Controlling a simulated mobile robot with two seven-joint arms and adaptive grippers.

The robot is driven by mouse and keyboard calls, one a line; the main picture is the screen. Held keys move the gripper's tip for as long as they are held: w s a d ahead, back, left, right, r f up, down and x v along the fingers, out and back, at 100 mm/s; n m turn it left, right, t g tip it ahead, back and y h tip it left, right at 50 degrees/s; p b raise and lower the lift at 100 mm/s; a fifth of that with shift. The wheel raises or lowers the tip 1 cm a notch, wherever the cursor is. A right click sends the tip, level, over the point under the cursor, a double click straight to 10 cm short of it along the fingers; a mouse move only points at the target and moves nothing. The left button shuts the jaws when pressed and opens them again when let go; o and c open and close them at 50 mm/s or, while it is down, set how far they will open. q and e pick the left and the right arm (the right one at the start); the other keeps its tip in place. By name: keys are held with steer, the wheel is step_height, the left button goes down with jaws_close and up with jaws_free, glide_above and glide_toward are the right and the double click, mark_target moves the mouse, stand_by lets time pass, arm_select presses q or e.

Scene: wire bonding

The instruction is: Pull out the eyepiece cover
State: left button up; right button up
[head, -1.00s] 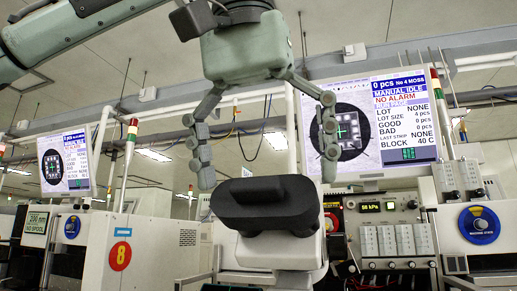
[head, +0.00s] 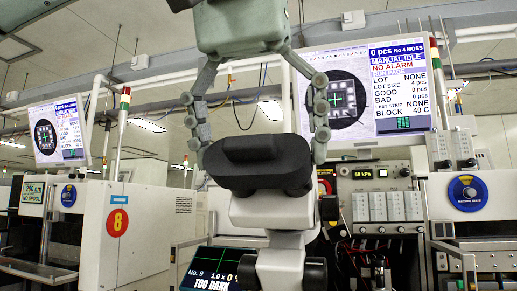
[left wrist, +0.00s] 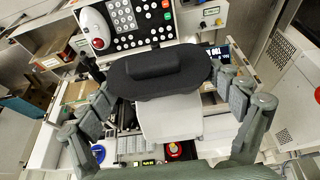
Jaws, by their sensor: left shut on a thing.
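The eyepiece cover (head: 258,172) is a black, rounded oblong cap with a raised grip bar on top. It sits on the white microscope head (head: 270,210). My left gripper (head: 262,156) comes down from above, with one finger at each end of the cover, and is shut on it. In the left wrist view the cover (left wrist: 160,82) lies between the two grey finger chains, over the white microscope body (left wrist: 168,118). My right gripper is in neither view.
A large status monitor (head: 365,95) stands behind at right, above a control panel with gauges (head: 385,200). A small "TOO DARK" screen (head: 212,272) is low in front. In the left wrist view a keypad panel (left wrist: 130,25) lies beside the cover.

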mark_target(246, 142)
arm_select(q)
steer(key=shift+s+a+r+p, duration=0.15)
steer(key=shift+s+a+r, duration=0.15)
steer(key=shift+s, duration=0.4)
steer(key=shift+s+a+r+p, duration=0.2)
steer(key=shift+s+r, duration=0.15)
steer(key=shift+s, duration=0.4)
steer(key=shift+s+a+r+p, duration=0.2)
steer(key=shift+s+r, duration=0.1)
steer(key=shift+s, duration=0.4)
